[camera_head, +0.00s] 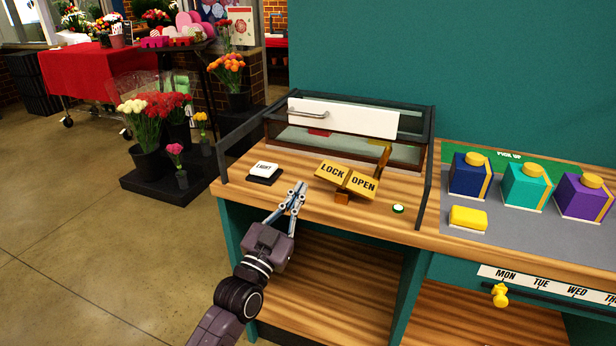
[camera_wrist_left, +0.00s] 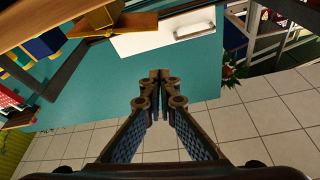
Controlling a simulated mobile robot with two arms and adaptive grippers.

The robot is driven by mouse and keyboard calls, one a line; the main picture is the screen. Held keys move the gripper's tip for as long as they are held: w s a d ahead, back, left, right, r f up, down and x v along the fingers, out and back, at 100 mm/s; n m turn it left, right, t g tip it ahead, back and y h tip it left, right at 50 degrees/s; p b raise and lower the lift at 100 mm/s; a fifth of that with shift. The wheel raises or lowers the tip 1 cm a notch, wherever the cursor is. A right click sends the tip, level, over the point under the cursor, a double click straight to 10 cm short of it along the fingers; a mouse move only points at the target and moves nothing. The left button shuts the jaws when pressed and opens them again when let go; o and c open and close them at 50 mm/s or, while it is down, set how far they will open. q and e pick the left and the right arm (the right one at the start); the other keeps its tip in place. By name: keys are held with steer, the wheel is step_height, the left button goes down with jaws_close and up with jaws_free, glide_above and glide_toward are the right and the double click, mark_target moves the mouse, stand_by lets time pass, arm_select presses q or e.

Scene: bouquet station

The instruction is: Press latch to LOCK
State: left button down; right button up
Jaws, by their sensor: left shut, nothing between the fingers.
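The latch (camera_head: 347,179) is a yellow two-sided rocker on a small stand on the wooden counter. Its left plate reads LOCK (camera_head: 332,171) and its right plate reads OPEN (camera_head: 363,185). Which plate sits lower is hard to tell. My left gripper (camera_head: 299,187) is shut and empty, left of the LOCK plate and apart from it, near the counter's front edge. In the left wrist view the shut fingertips (camera_wrist_left: 160,76) hold nothing. My right gripper is not in view.
A glass-sided case with a white handled panel (camera_head: 343,117) stands behind the latch. A LIGHT button (camera_head: 265,169) lies to the left, a small green light (camera_head: 398,209) to the right. Dark rails flank the station. Coloured boxes (camera_head: 525,187) stand farther right.

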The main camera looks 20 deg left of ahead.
arm_select(q)
steer(key=shift+w, duration=0.1)
steer(key=w+p, duration=0.1)
steer(key=w, duration=0.8)
steer(key=shift+w+d, duration=0.15)
steer(key=shift+f, duration=0.4)
steer(key=shift+f, duration=0.15)
